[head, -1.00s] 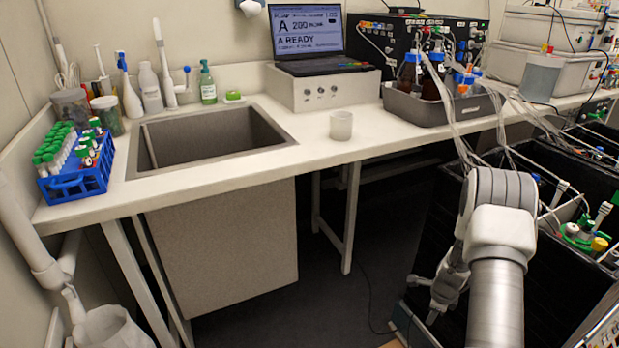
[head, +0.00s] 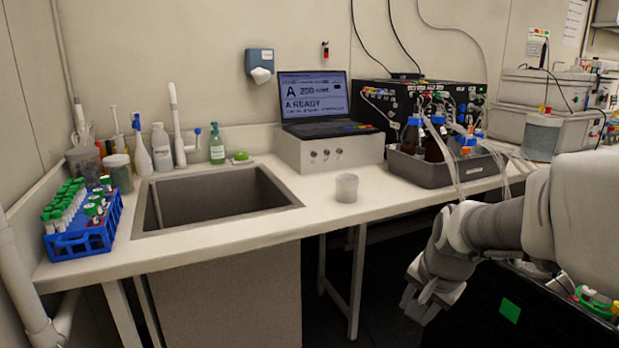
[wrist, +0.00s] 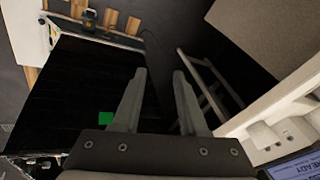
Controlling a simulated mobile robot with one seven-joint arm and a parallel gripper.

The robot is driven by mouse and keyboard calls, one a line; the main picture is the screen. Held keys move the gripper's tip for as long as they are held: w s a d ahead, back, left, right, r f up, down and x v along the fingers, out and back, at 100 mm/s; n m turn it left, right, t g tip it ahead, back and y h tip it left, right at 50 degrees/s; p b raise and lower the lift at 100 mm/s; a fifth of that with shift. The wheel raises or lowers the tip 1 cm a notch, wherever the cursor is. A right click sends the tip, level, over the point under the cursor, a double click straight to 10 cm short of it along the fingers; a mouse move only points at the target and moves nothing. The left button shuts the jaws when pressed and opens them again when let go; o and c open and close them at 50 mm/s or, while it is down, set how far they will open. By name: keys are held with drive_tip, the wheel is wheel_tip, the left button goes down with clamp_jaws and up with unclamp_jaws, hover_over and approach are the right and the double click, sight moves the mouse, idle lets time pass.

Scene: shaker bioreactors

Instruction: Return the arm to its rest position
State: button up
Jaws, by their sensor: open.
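My gripper (head: 424,297) is at the lower right of the head view, in front of the bench and beside the black shaker box (head: 500,296). It points downward from my folded arm. In the wrist view my gripper (wrist: 160,75) shows two grey fingers spread apart with nothing between them. Beyond the fingers are the dark floor and the black box wall with a green square (wrist: 105,118). My arm hides part of the shaker area at the right.
The white bench (head: 280,228) holds a sink (head: 215,200), a blue tube rack (head: 85,237), a beaker (head: 347,188), a laptop (head: 315,102) and a grey tray with bottles (head: 425,173). The bench edge and its frame legs (head: 357,280) are left of my gripper.

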drive_tip(key=s+a+r+n+t, duration=0.1)
drive_tip(key=s+a+r+n, duration=0.3)
drive_tip(key=s, duration=0.5)
drive_tip(key=s+a+r+n, duration=0.1)
drive_tip(key=s+r+n, duration=0.2)
drive_tip(key=s+n, duration=0.35)
wheel_tip(320, 180, up, 20)
drive_tip(key=s+m+p, duration=0.1)
drive_tip(key=s+p, duration=0.1)
drive_tip(key=p, duration=1.8)
drive_tip(key=shift+a+p, duration=0.15)
drive_tip(key=shift+p, duration=0.2)
drive_tip(key=shift+s, duration=0.15)
